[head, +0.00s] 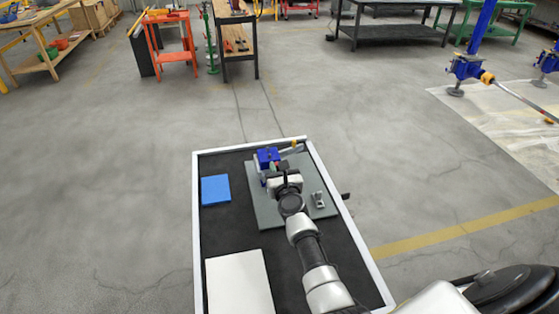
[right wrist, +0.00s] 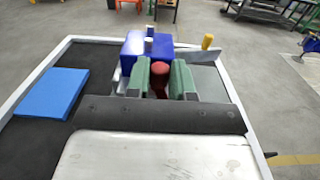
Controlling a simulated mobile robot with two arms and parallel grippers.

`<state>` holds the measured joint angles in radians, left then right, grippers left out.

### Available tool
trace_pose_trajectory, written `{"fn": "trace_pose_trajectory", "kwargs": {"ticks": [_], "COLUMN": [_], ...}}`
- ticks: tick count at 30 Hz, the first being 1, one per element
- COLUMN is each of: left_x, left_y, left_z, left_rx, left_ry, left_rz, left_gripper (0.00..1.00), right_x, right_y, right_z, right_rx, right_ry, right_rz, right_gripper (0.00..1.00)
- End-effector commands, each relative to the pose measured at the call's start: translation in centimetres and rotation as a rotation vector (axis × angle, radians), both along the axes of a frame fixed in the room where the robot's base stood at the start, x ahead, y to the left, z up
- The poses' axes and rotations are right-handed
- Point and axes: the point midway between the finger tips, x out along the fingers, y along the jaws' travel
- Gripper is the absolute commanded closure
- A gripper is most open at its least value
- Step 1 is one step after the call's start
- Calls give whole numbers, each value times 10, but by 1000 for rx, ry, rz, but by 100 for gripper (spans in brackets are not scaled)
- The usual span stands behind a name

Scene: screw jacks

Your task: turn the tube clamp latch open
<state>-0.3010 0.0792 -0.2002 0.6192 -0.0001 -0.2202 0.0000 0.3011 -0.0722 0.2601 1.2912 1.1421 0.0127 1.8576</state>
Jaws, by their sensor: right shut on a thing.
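The blue tube clamp (head: 267,155) stands at the far end of a grey plate (head: 264,215) on the tray. It also shows in the right wrist view (right wrist: 134,45), just beyond my fingers. A latch with a red rounded end (right wrist: 160,70) lies between the two green fingers of my right gripper (right wrist: 161,80). The right gripper (head: 279,170) is shut on this latch, close against the near side of the clamp. The lower part of the latch is mostly hidden by the fingers. My left gripper is not in view.
A rod with a yellow end (right wrist: 207,42) sticks out right of the clamp. A blue block (head: 215,189), a white panel (head: 239,283) and a small grey metal part (head: 319,200) lie on the white-rimmed tray (head: 197,235). Workbenches stand far off across open floor.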

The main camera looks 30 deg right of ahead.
Motion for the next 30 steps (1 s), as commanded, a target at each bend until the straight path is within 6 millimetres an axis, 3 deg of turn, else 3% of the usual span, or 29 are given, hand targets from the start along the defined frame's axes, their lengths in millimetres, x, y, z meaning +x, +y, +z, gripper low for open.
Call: {"fn": "trace_pose_trajectory", "kwargs": {"ticks": [11, 12, 17, 25, 30], "left_x": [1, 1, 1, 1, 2], "left_y": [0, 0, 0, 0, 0], "left_z": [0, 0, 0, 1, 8], "left_rx": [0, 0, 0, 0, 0], "left_ry": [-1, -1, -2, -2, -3], "left_rz": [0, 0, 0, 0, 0], "left_gripper": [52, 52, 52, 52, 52], "right_x": [1, 1, 1, -1, -18], "right_y": [0, 0, 0, 1, 6], "right_z": [1, 1, 1, 0, 1], "right_rx": [-4, -4, -2, -2, 0], "right_ry": [-2, -2, -1, 0, 1], "right_rz": [-32, -32, -31, -30, -29], "right_gripper": [100, 74, 52, 52, 52]}}
